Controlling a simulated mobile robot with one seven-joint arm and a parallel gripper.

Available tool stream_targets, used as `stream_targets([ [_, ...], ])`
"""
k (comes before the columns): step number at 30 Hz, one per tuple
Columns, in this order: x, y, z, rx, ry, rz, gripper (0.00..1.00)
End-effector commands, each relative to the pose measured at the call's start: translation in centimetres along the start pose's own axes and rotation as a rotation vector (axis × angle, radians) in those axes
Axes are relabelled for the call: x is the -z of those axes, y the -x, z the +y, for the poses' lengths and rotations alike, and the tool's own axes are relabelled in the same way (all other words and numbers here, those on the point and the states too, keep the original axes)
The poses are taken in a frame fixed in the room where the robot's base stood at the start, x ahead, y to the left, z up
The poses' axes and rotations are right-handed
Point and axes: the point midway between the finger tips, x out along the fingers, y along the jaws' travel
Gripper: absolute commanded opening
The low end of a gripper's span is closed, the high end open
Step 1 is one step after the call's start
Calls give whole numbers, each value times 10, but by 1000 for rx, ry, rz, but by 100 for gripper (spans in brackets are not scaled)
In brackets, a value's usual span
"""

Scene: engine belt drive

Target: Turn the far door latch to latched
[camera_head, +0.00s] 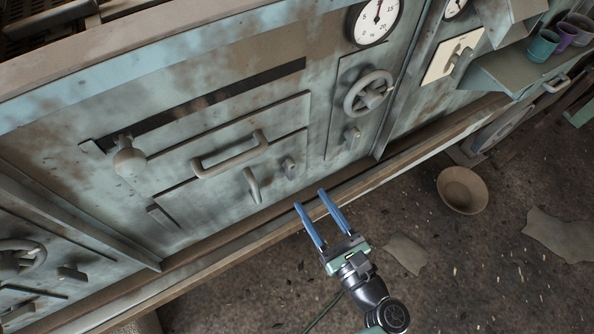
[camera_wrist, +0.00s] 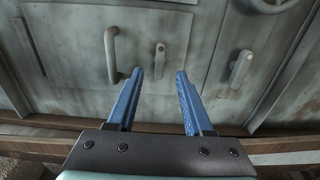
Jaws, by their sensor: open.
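My gripper (camera_head: 310,198) is open and empty, its two blue fingers pointing at the grey-green metal front, below the door panel (camera_head: 215,165). On that panel are a curved upright lever (camera_head: 252,185) and a short latch-like piece (camera_head: 290,168). A similar short lever (camera_head: 352,137) sits to the right, under a handwheel. In the wrist view the short piece (camera_wrist: 159,55) stands roughly upright just beyond the fingertips (camera_wrist: 159,73), and the curved lever (camera_wrist: 111,55) is to its left. The right lever (camera_wrist: 240,65) leans slightly. I cannot tell which one is the far door latch.
The handwheel (camera_head: 368,93) is up right. A ledge (camera_head: 400,168) runs along the bottom of the front. A bowl (camera_head: 462,190) lies on the floor at right.

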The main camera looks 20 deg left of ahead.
Motion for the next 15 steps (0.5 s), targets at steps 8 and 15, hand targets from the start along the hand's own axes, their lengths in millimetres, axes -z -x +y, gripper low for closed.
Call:
stream_targets([
  [8,0,-56,0,-3,1,-1,51],
  [15,0,-77,0,0,1,0,51],
])
